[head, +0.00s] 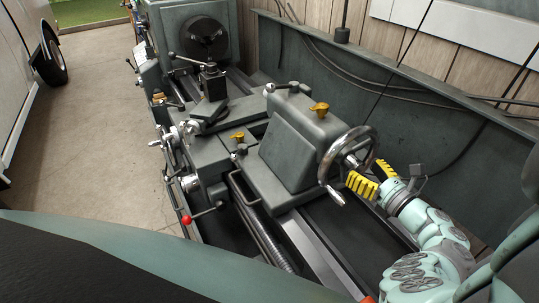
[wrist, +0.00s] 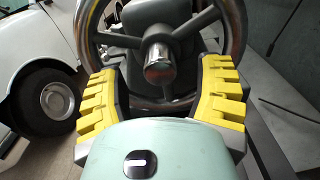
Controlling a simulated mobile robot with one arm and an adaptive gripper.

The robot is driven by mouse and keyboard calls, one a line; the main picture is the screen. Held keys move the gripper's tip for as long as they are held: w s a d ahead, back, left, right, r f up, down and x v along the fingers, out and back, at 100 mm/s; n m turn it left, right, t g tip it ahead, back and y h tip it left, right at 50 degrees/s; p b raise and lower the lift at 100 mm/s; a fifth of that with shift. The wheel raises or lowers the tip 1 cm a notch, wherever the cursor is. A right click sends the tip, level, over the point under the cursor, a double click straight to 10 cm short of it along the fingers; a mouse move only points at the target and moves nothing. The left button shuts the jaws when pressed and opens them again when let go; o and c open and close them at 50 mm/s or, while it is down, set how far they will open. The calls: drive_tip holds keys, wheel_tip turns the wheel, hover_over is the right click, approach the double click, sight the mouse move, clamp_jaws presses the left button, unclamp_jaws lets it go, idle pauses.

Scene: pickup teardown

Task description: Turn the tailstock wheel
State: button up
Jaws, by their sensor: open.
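The tailstock wheel (head: 329,167) is a shiny metal handwheel with dark spokes on the right end of the grey-green tailstock (head: 288,152). A crank handle sticks out at its lower rim. In the wrist view the wheel (wrist: 237,22) fills the upper middle, with its bright round hub (wrist: 160,62) between my fingers. My gripper (head: 374,176) has yellow ridged fingers and is at the wheel's outer face. In the wrist view my gripper (wrist: 160,92) is open, one finger on each side of the hub. I cannot tell whether the fingers touch the wheel.
The lathe bed (head: 318,253) runs below the tailstock, with a tool post (head: 213,82) and chuck (head: 204,38) farther back. A backsplash with hanging cables (head: 400,91) stands close on the right. A red-knobbed lever (head: 188,220) sticks out at the front. Open floor (head: 90,120) lies left.

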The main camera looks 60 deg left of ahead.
sight(360, 169)
drive_tip(key=shift+w+a, duration=0.1)
drive_tip(key=shift+a, duration=2.15)
drive_tip(key=shift+o, duration=0.4)
drive_tip(key=shift+d, duration=0.15)
clamp_jaws()
